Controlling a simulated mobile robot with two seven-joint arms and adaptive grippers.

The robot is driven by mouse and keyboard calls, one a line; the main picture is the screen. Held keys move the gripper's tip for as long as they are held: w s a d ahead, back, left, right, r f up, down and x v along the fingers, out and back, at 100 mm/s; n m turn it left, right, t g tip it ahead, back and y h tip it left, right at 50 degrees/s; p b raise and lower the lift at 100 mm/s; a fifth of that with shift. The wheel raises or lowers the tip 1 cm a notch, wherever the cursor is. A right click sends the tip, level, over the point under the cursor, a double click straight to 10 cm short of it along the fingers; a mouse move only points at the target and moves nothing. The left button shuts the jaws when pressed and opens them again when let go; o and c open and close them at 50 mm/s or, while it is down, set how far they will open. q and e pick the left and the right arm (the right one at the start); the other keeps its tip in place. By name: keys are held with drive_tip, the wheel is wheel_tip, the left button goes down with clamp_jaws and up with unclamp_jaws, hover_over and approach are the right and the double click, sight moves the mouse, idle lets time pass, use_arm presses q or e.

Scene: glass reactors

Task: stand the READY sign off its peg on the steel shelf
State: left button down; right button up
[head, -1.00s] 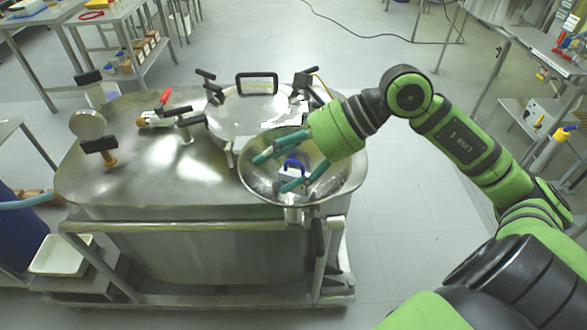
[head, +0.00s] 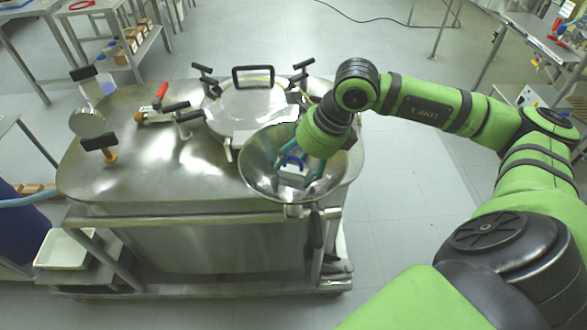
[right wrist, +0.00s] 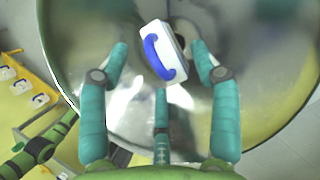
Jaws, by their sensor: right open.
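A white block with a blue handle (head: 293,162) is in the steel bowl (head: 262,180) on the near right side of the reactor. In the right wrist view the block (right wrist: 170,42) lies tilted, with the handle facing me. No lettering can be read on it, so I cannot tell if it is the READY sign. My right gripper (head: 302,170) is open and reaches down into the bowl. In the right wrist view its three teal fingers (right wrist: 160,62) are spread around the near side of the block, apparently without gripping it. No peg can be made out. My left gripper is out of view.
The reactor lid with black handles (head: 252,100) stands behind the bowl. Valves and a round gauge (head: 87,123) rise from the steel top. A white tray (head: 63,250) is at the lower left. Steel tables (head: 535,35) stand at the back. The floor right of the reactor is clear.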

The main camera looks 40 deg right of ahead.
sight(293, 171)
drive_tip(key=shift+p+x, duration=0.3)
drive_tip(key=shift+x, duration=1.15)
drive_tip(key=shift+w+r, duration=0.1)
drive_tip(key=shift+w, duration=0.05)
clamp_jaws()
